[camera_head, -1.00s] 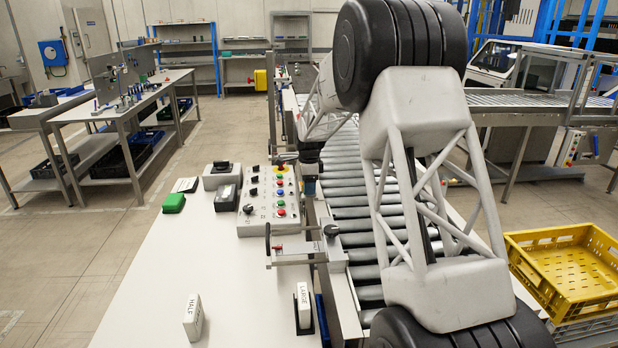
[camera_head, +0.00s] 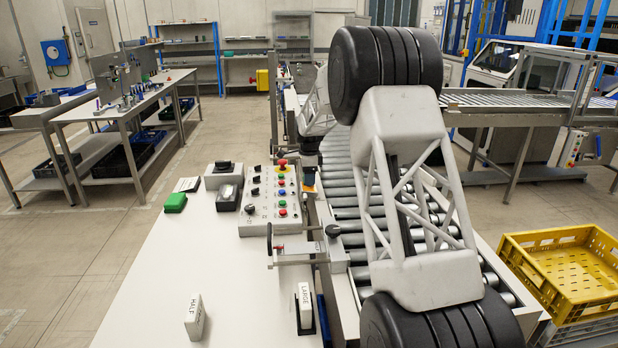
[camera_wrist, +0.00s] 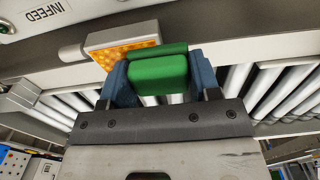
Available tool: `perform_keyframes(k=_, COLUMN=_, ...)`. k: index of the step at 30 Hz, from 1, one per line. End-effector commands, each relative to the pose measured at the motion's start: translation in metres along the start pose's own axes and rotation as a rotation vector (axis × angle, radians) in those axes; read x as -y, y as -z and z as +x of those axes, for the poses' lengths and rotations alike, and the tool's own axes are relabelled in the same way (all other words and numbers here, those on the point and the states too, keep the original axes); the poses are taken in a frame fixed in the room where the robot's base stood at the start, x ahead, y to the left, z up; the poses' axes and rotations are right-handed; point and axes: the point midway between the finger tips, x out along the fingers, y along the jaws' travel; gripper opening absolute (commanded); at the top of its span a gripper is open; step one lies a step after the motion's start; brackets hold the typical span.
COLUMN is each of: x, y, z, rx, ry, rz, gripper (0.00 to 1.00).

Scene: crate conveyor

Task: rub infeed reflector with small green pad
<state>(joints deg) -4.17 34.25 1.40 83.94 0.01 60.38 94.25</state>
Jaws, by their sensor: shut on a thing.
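The small green pad (camera_wrist: 160,75) is held between the two blue fingers of my gripper (camera_wrist: 162,82) in the wrist view. The infeed reflector (camera_wrist: 122,46) is an orange, dimpled plate in a pale frame, fixed to the conveyor's side rail. The pad overlaps the reflector's lower right part in this view; I cannot tell whether they touch. A small orange patch (camera_head: 309,176), possibly the reflector, shows beside the control panel.
An INFEED label (camera_wrist: 47,11) is near the reflector. Conveyor rollers (camera_wrist: 285,85) lie behind my gripper. The white table holds a control panel (camera_head: 272,203), another green block (camera_head: 175,202), and HALF (camera_head: 194,318) and LARGE (camera_head: 305,307) blocks. A yellow crate (camera_head: 510,250) stands at right.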

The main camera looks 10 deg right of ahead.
Motion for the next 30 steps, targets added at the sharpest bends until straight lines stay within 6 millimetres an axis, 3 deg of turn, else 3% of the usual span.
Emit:
perform_keyframes(k=12, x=-0.022, y=0.000, z=0.002, rx=0.000, ry=-0.003, rz=-0.001, gripper=0.27)
perform_keyframes(k=25, x=-0.061, y=0.000, z=0.002, rx=0.000, ry=-0.003, rz=-0.001, gripper=0.27)
perform_keyframes(k=28, x=-0.064, y=0.000, z=-0.004, rx=0.000, ry=-0.001, rz=-0.001, gripper=0.27)
perform_keyframes(k=30, x=-0.064, y=0.000, z=-0.021, rx=0.000, ry=0.001, rz=-0.001, gripper=0.27)
